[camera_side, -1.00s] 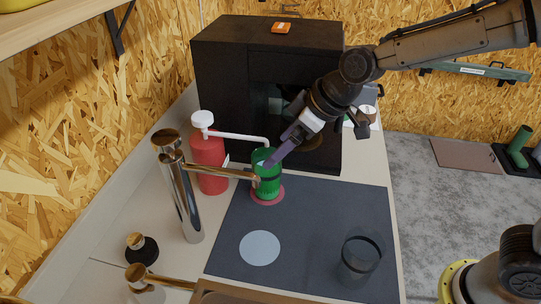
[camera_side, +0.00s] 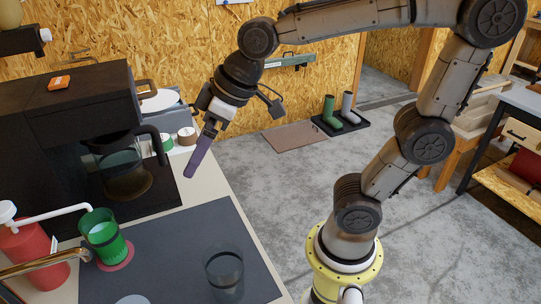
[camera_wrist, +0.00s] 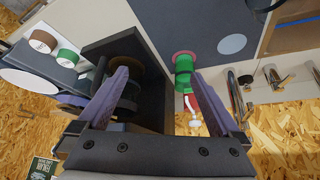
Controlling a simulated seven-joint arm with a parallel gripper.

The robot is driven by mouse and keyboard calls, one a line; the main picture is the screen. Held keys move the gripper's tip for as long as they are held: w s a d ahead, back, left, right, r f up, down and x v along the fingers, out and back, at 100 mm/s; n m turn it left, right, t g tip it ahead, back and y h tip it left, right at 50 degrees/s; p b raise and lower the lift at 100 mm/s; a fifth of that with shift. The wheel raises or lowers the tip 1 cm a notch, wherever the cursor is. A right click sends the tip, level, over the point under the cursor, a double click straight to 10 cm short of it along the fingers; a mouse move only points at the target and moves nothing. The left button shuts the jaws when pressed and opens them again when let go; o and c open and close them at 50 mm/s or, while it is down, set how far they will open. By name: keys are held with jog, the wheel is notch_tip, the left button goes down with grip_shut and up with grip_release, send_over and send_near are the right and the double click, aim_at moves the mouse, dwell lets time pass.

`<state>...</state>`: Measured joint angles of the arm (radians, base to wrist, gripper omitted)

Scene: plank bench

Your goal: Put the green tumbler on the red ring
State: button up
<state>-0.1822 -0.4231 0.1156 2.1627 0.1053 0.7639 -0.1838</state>
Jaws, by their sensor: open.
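The green tumbler (camera_side: 103,238) stands on the red ring (camera_side: 128,261) on the dark mat, its base within the ring's outline. Part of the ring shows around its foot. The wrist view also shows the tumbler (camera_wrist: 183,66) and the edge of the red ring (camera_wrist: 189,53). My gripper (camera_side: 191,174) is open and empty, raised and well apart from the tumbler. In the wrist view, both fingers of my gripper (camera_wrist: 160,78) are spread, with the tumbler beyond them.
A red bottle (camera_side: 35,268) with a white spout and a brass tap (camera_side: 40,264) crowd the tumbler's left. A black coffee machine (camera_side: 85,125) with a glass pot stands behind. A dark clear glass (camera_side: 225,277) stands on the mat (camera_side: 180,240) at right.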

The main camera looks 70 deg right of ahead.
jog(key=s+d+f+m+h, duration=0.1)
jog(key=s+d+f, duration=0.1)
jog(key=s, duration=0.4)
jog(key=s+d+f+m+h, duration=0.1)
jog(key=s+d+m, duration=0.1)
jog(key=s+d, duration=0.3)
jog(key=shift+s+f+m, duration=0.3)
jog(key=shift+s+f, duration=0.1)
jog(key=shift+s, duration=0.2)
dwell(1.2)
